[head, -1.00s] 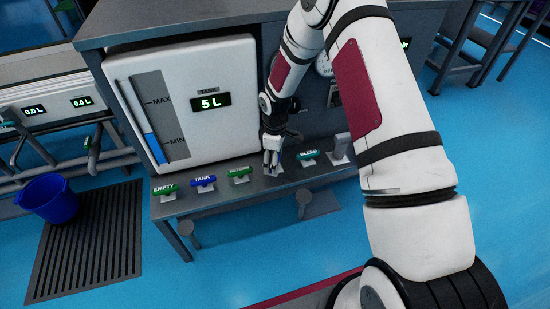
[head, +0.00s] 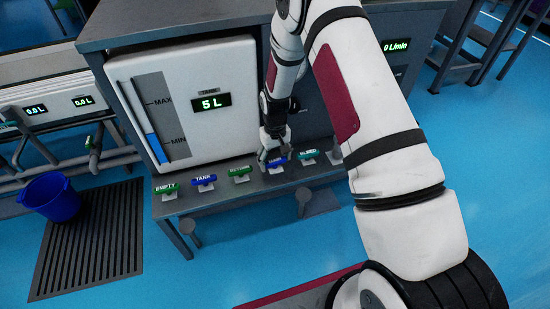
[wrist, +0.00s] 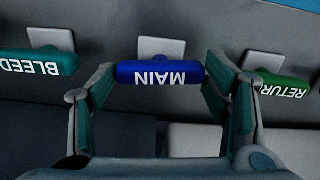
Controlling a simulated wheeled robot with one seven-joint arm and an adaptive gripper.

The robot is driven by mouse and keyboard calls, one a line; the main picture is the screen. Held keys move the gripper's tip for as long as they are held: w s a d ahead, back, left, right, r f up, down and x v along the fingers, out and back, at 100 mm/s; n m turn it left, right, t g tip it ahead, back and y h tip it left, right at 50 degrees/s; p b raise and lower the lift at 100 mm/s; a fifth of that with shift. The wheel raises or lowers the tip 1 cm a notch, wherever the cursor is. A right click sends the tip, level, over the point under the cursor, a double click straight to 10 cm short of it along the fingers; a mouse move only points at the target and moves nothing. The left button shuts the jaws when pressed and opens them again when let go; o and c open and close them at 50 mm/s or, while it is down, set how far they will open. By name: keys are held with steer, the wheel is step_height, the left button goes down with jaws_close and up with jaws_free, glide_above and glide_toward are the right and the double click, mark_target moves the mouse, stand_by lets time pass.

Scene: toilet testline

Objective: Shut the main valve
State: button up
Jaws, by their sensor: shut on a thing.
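The main valve's blue handle, marked MAIN (head: 277,162), sits on the grey shelf below the tank, between the RETURN handle (head: 239,171) and the BLEED handle (head: 308,154). In the wrist view the MAIN handle (wrist: 157,73) lies crosswise, with its label upside down. My gripper (head: 271,153) is at this handle. In the wrist view its fingers reach the handle's two ends, and it is shut on the handle. The arm hides part of the panel behind.
The EMPTY handle (head: 166,189) and TANK handle (head: 203,181) stand further left. The white tank (head: 220,70) reads 5 L. A display at the right (head: 396,46) reads 0 L/min. A blue bucket (head: 50,198) stands at the left by a floor grate (head: 85,240).

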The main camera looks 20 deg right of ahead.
mark_target(275, 160)
steer(key=shift+m, duration=0.7)
steer(key=o, duration=1.2)
steer(key=shift+c, duration=0.2)
step_height(275, 160, up, 12)
steer(key=shift+r, duration=0.1)
